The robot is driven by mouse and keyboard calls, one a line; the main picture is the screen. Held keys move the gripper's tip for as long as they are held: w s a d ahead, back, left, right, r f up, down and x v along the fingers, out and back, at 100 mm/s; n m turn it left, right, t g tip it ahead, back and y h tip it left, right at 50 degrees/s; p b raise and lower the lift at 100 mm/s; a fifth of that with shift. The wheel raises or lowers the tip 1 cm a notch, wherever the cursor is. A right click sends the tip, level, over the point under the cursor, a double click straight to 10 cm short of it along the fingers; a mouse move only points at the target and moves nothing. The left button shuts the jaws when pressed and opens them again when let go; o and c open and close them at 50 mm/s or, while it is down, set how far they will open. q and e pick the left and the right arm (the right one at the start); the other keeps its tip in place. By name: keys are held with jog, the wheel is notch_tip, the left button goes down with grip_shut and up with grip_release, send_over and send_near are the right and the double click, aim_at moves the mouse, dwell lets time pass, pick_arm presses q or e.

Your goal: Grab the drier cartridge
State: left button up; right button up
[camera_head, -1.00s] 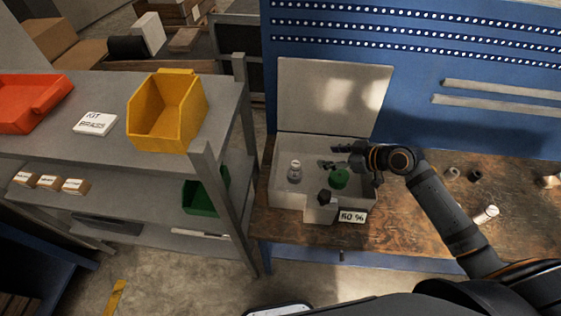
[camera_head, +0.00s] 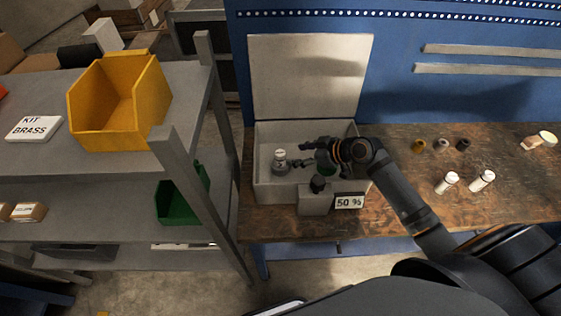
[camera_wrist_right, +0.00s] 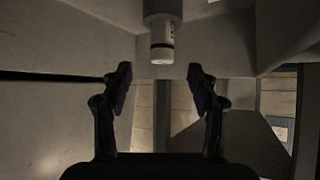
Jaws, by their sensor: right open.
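The drier cartridge, as I take it, is a grey cylinder with a white labelled cap (camera_head: 280,157), standing in the left part of an open grey box (camera_head: 262,192). My right gripper (camera_head: 300,155) is open and comes in from the right, its fingertips just short of the cartridge. In the right wrist view the cartridge (camera_wrist_right: 161,38) lies ahead of the open fingers (camera_wrist_right: 160,72), roughly centred between them. I see no contact. My left gripper is not in view.
The box lid (camera_head: 308,75) stands raised behind. A small grey block with a black knob (camera_head: 317,184) and a "50 %" sign (camera_head: 349,202) are at the box's front. A shelf with a yellow bin (camera_head: 120,105) is left.

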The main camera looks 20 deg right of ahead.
aim_at(284, 154)
jog(key=p+x, duration=0.1)
jog(key=x, duration=0.3)
jog(key=r+p+x, duration=0.1)
jog(key=shift+w+a+f+p, duration=0.25)
jog(key=shift+w+a+p, duration=0.1)
jog(key=shift+a, duration=0.25)
jog(key=x, duration=0.2)
jog(key=shift+w+f, duration=0.1)
jog(key=shift+f, duration=0.2)
jog(key=shift+w+a+f, duration=0.1)
jog(key=shift+a+f, duration=0.05)
jog(key=shift+c, duration=1.3)
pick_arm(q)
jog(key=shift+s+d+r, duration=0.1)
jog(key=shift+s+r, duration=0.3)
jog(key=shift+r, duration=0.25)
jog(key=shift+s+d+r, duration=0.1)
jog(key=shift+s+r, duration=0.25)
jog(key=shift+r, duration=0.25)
pick_arm(e)
grip_shut()
